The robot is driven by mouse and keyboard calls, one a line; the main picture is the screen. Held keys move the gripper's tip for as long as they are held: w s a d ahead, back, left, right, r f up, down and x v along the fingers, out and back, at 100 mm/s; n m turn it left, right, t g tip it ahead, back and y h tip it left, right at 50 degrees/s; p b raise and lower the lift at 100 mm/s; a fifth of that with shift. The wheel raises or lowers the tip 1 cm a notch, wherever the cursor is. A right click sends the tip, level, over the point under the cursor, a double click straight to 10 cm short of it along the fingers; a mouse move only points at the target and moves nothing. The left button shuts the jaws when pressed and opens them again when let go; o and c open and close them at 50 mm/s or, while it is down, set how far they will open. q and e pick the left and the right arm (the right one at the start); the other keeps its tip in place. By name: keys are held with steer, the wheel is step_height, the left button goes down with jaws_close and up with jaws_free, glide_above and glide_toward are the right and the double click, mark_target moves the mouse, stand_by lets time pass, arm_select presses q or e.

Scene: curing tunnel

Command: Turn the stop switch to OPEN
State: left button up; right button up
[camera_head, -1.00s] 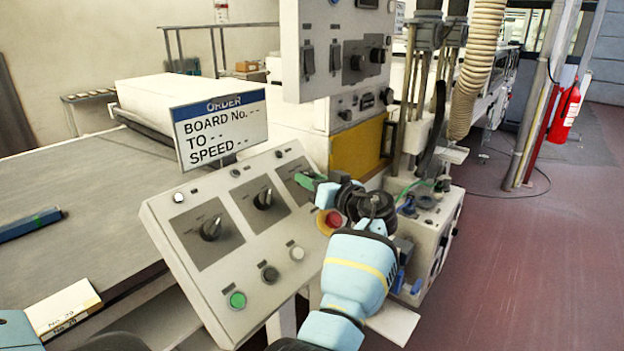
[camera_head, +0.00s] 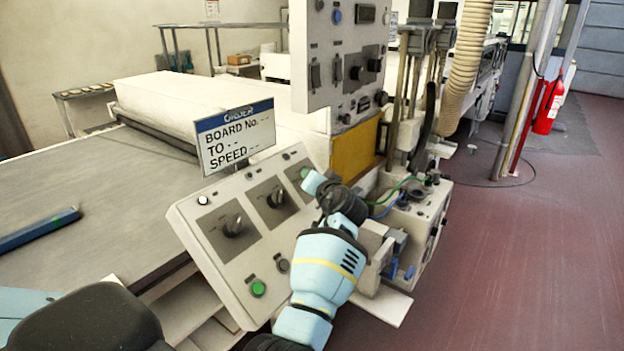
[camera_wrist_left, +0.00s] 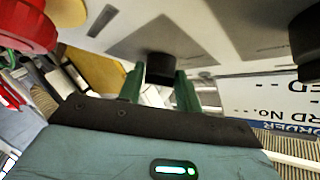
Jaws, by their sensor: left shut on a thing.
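The sloped control panel (camera_head: 225,270) shows rotary switches on grey plates: a left one (camera_head: 235,227), a middle one (camera_head: 276,197), and a rightmost one mostly hidden behind my gripper. In the left wrist view that rightmost dark knob (camera_wrist_left: 160,68) sits between the green fingers. My left gripper (camera_head: 306,173) reaches the panel's upper right; it also shows in the left wrist view (camera_wrist_left: 159,88), shut on this knob. The switch labels and the knob's exact pointing direction cannot be read. My right gripper is not in view.
A red mushroom button (camera_wrist_left: 20,22) lies close beside the left gripper. A green button (camera_head: 258,288) is low on the panel. The ORDER sign (camera_head: 236,140) stands behind the panel. A taller switch cabinet (camera_head: 325,90) rises behind. Open floor (camera_head: 530,250) lies to the right.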

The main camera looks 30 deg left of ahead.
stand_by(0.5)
arm_select(q)
steer(key=o, duration=0.9)
steer(key=shift+o, duration=0.2)
